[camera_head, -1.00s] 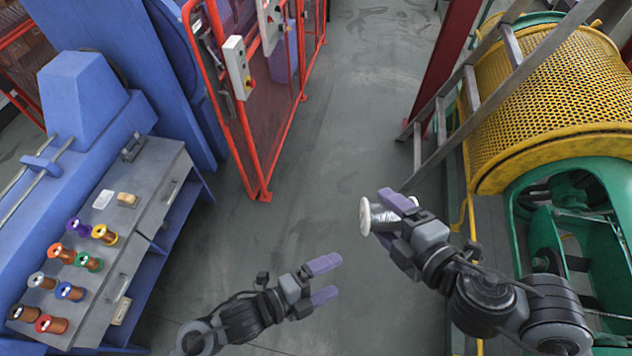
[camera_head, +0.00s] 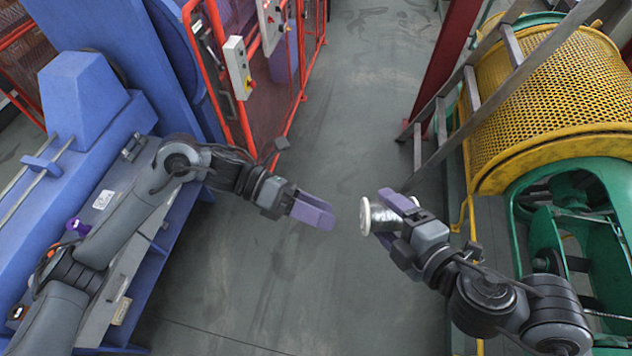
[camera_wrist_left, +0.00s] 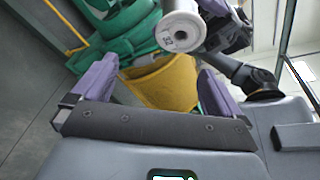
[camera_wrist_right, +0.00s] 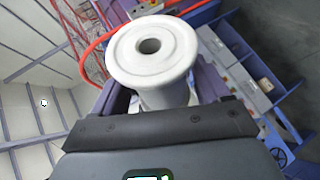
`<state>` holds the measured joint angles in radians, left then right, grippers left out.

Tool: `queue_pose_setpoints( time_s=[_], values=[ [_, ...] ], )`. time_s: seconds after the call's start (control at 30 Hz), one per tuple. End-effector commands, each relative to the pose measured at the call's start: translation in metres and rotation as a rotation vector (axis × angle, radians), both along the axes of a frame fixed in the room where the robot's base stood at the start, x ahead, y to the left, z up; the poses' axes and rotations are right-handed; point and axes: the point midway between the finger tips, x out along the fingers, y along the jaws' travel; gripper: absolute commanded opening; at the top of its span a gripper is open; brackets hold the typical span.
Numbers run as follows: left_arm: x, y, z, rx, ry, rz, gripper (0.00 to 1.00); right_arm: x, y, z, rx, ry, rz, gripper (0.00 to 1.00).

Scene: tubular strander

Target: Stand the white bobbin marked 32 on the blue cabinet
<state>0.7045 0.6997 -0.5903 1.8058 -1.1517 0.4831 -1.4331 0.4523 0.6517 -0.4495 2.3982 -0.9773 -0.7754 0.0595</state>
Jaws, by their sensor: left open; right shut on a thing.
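The white bobbin (camera_head: 380,218) is held in the air over the aisle by my right gripper (camera_head: 399,221), which is shut on its silvery middle. Its round flange fills the upper middle of the right wrist view (camera_wrist_right: 152,52). In the left wrist view the bobbin (camera_wrist_left: 181,30) shows its end with a small dark marking that looks like 32. My left gripper (camera_head: 318,212) is open and empty, just left of the bobbin and apart from it, with its fingers pointing towards it. The blue cabinet (camera_head: 172,212) with a grey top stands at the left, largely hidden behind my left arm.
A red guard fence (camera_head: 222,100) stands behind my left gripper. A yellow mesh drum (camera_head: 560,100), a ladder and green machinery (camera_head: 600,195) are at the right. The aisle floor is clear.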

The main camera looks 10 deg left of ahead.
Motion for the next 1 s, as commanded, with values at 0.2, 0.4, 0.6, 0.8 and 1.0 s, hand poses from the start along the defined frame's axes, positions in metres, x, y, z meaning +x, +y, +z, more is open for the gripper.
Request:
queue_pose_setpoints(
  time_s=[0.2, 0.4, 0.6, 0.8, 1.0],
  values=[
    [0.019, 0.008, 0.040, 0.019, -0.101, 0.014, 1.00, 0.000, 0.000, 0.001, 0.002, -0.003, -0.001, 0.20],
    [0.021, -0.002, 0.048, 0.017, -0.126, 0.013, 1.00, 0.000, 0.000, 0.001, 0.002, -0.003, -0.001, 0.20],
    [0.019, -0.028, 0.041, 0.016, -0.125, 0.011, 1.00, 0.000, 0.000, 0.001, 0.002, -0.003, -0.001, 0.20],
    [0.016, -0.060, 0.031, 0.014, -0.124, 0.012, 1.00, 0.000, 0.000, 0.002, 0.002, -0.003, -0.001, 0.20],
    [0.014, -0.087, 0.024, 0.015, -0.124, 0.013, 1.00, 0.000, 0.000, 0.002, 0.002, -0.003, -0.001, 0.20]
  ],
)
